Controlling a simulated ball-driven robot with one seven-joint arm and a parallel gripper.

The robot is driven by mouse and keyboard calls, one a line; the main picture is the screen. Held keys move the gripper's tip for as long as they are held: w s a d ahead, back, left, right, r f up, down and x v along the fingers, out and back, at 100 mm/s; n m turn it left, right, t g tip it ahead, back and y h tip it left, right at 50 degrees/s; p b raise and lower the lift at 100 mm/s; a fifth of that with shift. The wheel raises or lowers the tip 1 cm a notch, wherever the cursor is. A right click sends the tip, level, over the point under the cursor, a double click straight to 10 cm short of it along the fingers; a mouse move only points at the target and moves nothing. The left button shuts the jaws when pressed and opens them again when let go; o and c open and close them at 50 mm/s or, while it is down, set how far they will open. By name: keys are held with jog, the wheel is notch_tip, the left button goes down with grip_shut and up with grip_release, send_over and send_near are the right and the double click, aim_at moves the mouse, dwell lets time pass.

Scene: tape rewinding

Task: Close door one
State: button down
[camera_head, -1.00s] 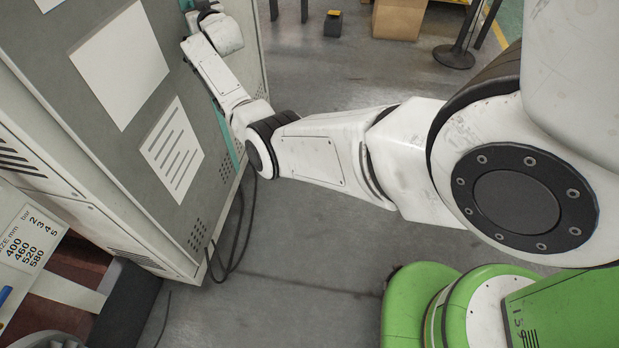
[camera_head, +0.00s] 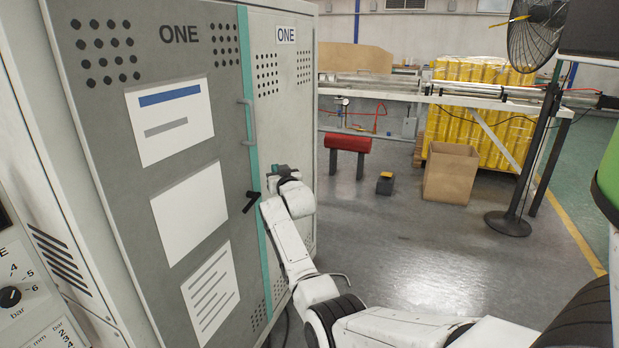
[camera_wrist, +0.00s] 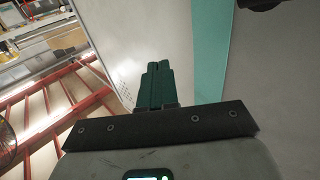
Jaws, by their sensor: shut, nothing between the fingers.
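Door one (camera_head: 130,80) is the grey panel marked ONE on the left in the head view, with several papers on it. A teal strip (camera_head: 246,60) runs down its right edge, against a white panel. I see no clear gap there, but cannot tell if the door is fully shut. It has a grey pull handle (camera_head: 249,122) and a black lever (camera_head: 251,203). My gripper (camera_head: 283,172) is beside the white panel, right of the lever. In the wrist view its dark green fingers (camera_wrist: 157,68) are together and empty, with the teal strip to their right.
The white panel (camera_head: 285,90) carries another ONE label. Open grey floor lies to the right. A cardboard box (camera_head: 450,173), a red-topped stand (camera_head: 347,143), a small dark box (camera_head: 385,183) and a black fan (camera_head: 527,35) stand further back. A control panel (camera_head: 15,285) is at left.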

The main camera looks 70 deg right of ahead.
jog(key=s+p, duration=0.1)
jog(key=s, duration=0.7)
jog(key=shift+s+f, duration=0.2)
jog(key=shift+s, duration=0.2)
jog(key=shift+a, duration=0.1)
jog(key=w+a+f+n+g+y+p, duration=0.1)
jog(key=a+f+y, duration=0.3)
jog(key=a, duration=0.6)
jog(key=a+f+n+g+y+p, duration=0.1)
jog(key=a+f+n+y+p, duration=0.1)
jog(key=a+f, duration=0.6)
jog(key=w+a+f+n+g+y+p, duration=0.1)
jog(key=a+f+y, duration=0.25)
jog(key=a, duration=0.95)
jog(key=s+a+f+n+g+y+p, duration=0.2)
jog(key=s+a+f+n+g, duration=0.15)
jog(key=s+a, duration=0.8)
jog(key=s+a+r+g+p, duration=0.1)
jog(key=s+a+g, duration=0.1)
jog(key=s+a, duration=0.2)
jog(key=s+a+n+g+y+p, duration=0.1)
jog(key=s+a, duration=0.4)
jog(key=s, duration=0.5)
jog(key=shift+s+a+r+g, duration=0.2)
jog(key=shift+a+r+g, duration=0.15)
jog(key=shift+g, duration=0.5)
jog(key=c, duration=1.8)
grip_release()
jog(key=shift+n+y, duration=0.25)
